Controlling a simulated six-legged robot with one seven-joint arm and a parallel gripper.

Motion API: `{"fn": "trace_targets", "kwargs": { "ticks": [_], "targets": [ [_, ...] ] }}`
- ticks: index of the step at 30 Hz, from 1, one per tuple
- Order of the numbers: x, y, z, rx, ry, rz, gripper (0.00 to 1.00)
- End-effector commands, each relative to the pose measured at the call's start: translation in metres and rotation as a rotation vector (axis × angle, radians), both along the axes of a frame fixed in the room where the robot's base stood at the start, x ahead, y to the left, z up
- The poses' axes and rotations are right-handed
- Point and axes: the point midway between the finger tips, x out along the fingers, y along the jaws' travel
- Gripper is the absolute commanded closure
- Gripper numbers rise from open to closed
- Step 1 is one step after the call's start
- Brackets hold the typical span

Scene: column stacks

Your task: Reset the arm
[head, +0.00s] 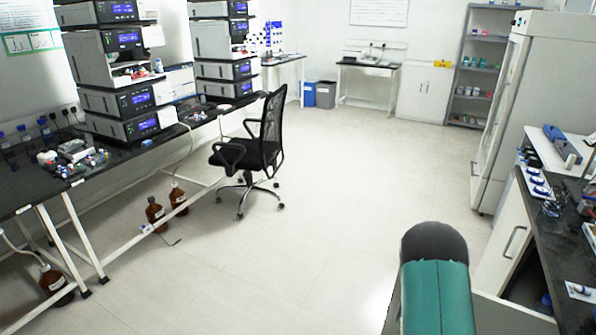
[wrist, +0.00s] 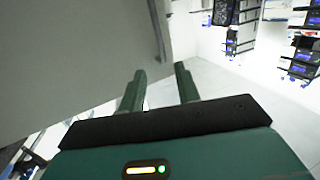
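My gripper (wrist: 160,85) shows in the wrist view with its two green fingers apart and nothing between them. Beyond the fingers are a large grey panel (wrist: 75,55) with a vertical handle and the pale floor. In the head view my green and black arm link (head: 435,285) rises at the bottom, right of centre. The fingers are not visible in the head view.
A black office chair (head: 262,140) stands by the left bench (head: 100,165) with stacked instruments (head: 120,75). Brown bottles (head: 155,212) stand on the floor below. A dark counter (head: 565,235) and tall cabinet (head: 535,90) are on the right. The middle floor is clear.

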Motion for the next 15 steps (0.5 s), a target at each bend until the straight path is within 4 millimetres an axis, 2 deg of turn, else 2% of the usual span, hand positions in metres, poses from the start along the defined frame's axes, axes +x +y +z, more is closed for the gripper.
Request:
{"fn": "trace_targets", "kwargs": {
  "ticks": [1,6,10,15],
  "targets": [
    [0.012,0.001,0.014,0.004,0.013,-0.005,0.68],
    [0.040,0.008,0.046,0.025,0.110,-0.023,0.68],
    [0.053,0.016,0.073,0.046,0.187,-0.030,0.68],
    [0.059,0.032,0.111,0.070,0.286,-0.027,0.68]
  ]
}}
